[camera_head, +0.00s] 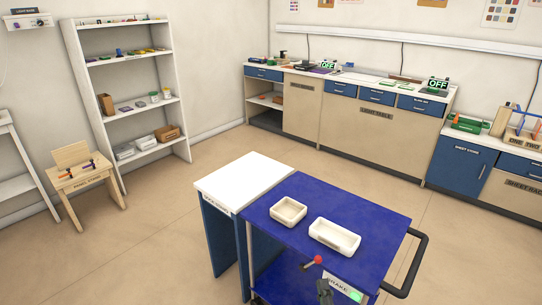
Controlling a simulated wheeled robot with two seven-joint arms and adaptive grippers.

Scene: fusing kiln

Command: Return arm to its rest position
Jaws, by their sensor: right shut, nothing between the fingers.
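My right gripper (325,289) shows as a small dark shape at the bottom of the head view, in front of the near edge of the blue cart (385,225). It is shut and holds nothing. A lever with a red knob (318,260) stands just above it in the picture, close to the gripper; I cannot tell whether they touch. A label reading BRAKE (336,283) with a green patch is beside the gripper on the right. My left gripper is not in view.
Two cream trays, a square one (289,224) and a longer one (335,251), sit on the cart top. A white-topped table (243,177) adjoins the cart's left side. The cart's black handle (421,262) sticks out right. Open floor (150,250) lies to the left.

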